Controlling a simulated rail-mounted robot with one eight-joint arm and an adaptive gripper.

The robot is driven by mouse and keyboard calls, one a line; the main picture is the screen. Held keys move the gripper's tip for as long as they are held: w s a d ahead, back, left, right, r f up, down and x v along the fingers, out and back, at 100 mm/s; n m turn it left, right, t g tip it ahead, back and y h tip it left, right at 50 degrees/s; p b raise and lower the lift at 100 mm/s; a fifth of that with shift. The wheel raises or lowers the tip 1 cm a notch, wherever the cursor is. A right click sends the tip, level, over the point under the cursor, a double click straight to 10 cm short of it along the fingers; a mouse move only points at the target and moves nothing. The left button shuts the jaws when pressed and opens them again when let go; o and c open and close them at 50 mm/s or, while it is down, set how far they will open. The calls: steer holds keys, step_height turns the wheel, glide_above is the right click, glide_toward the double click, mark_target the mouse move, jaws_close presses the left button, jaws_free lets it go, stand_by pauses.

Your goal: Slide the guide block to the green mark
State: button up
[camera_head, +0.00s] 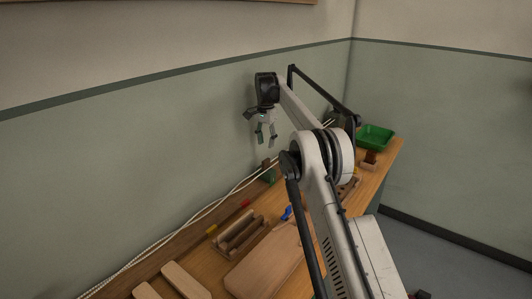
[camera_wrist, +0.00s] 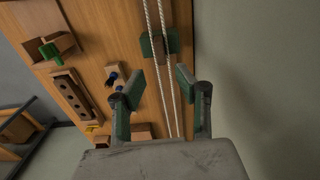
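What looks like the guide block (camera_wrist: 146,47), a green and brown block, sits at two pale cords (camera_wrist: 166,80) in the wrist view, ahead of my fingertips. In the head view a small green and brown block (camera_head: 268,174) stands at the back edge of the bench by the wall, below my gripper. My gripper (camera_head: 265,138) is open and empty, pointing down above the bench. Its two green-padded fingers (camera_wrist: 159,80) are apart, with the cords running between them in the picture. I cannot make out a separate green mark.
A green tray (camera_head: 375,138) is at the far end. The wall (camera_head: 130,160) runs close behind the cords.

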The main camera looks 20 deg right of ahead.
steer(key=shift+r, duration=1.3)
steer(key=s+a+r+n+t, duration=0.25)
steer(key=s+r, duration=0.65)
steer(key=r, duration=0.5)
steer(key=s+a+r+n+t, duration=0.1)
steer(key=s+r+n, duration=0.3)
steer(key=s, duration=1.1)
steer(key=s+a+f+n+t, duration=0.1)
steer(key=s+a+f+t, duration=0.1)
steer(key=s, duration=1.5)
steer(key=s+f+n+t, duration=0.1)
steer(key=s+f, duration=0.4)
steer(key=s, duration=0.3)
steer(key=s+f+n, duration=0.2)
steer(key=s+f, duration=0.4)
steer(key=s, duration=0.3)
steer(key=shift+a+f+t, duration=0.25)
steer(key=shift+f+t, duration=0.05)
steer(key=shift+t, duration=0.05)
